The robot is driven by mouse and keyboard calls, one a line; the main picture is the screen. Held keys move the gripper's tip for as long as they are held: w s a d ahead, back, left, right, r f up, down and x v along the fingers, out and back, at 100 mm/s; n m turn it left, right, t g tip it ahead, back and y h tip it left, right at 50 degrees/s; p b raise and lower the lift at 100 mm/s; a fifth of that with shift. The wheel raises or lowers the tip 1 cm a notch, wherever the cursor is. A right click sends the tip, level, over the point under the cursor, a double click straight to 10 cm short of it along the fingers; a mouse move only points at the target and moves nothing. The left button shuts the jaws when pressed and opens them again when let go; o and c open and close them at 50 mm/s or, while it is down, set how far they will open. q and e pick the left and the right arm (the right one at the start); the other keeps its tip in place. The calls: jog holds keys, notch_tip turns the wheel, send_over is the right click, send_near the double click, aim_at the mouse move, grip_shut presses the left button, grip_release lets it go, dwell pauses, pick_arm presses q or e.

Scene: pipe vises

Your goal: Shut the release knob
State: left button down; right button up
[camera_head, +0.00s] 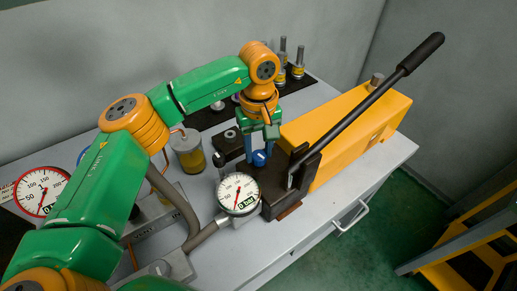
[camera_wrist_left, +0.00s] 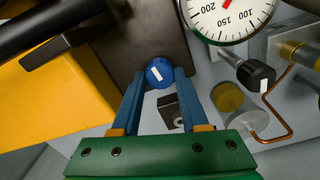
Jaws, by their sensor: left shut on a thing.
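The release knob is a round blue knob (camera_head: 260,158) with a white mark, on the dark block at the front of the yellow pump. In the left wrist view the knob (camera_wrist_left: 160,73) sits between my blue fingertips, its white mark slightly tilted from the picture's vertical. My left gripper (camera_wrist_left: 161,84) reaches down from above and is shut on the knob. In the head view the gripper (camera_head: 261,148) partly hides the dark block. My right gripper is in neither view.
A gauge (camera_head: 238,194) stands close by, its needle near zero. The yellow pump (camera_head: 345,130) carries a long black lever (camera_head: 370,100). A black knob (camera_wrist_left: 255,75) and a jar of yellow fluid (camera_head: 189,154) are near. Another gauge (camera_head: 41,190) is at left.

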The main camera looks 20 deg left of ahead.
aim_at(259, 153)
pick_arm(q)
jog(key=shift+w+r+m, duration=0.1)
jog(key=shift+r+m, duration=0.05)
jog(key=shift+m, duration=0.65)
jog(key=shift+c, duration=2.1)
grip_release()
notch_tip(259, 153, up, 7)
jog(key=shift+r+b, duration=0.1)
jog(key=shift+b, duration=0.35)
